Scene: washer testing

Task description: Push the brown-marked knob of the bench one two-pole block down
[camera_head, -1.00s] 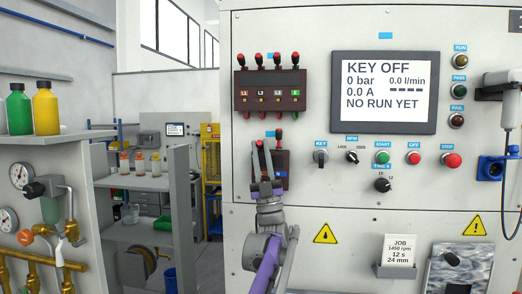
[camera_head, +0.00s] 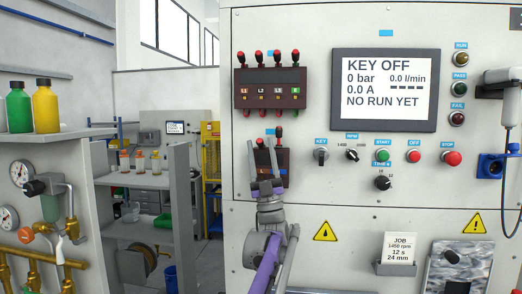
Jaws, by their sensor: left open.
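The small two-pole block (camera_head: 286,179) is a dark maroon box low on the left part of the panel, below the larger block. A red-topped knob (camera_head: 279,132) stands up at its right side. Another reddish knob (camera_head: 260,144) shows between my gripper's fingers; I cannot make out a brown mark on either. My left gripper (camera_head: 261,144) is open in front of the block, fingers pointing up, and hides much of its face. I cannot tell whether it touches the block. My right gripper is not in view.
A larger maroon block (camera_head: 270,89) with several red-topped knobs sits above. The display (camera_head: 383,90) reads KEY OFF. A key switch (camera_head: 320,154) and dials are to the right. A shelf with green and yellow bottles (camera_head: 45,107) stands at left.

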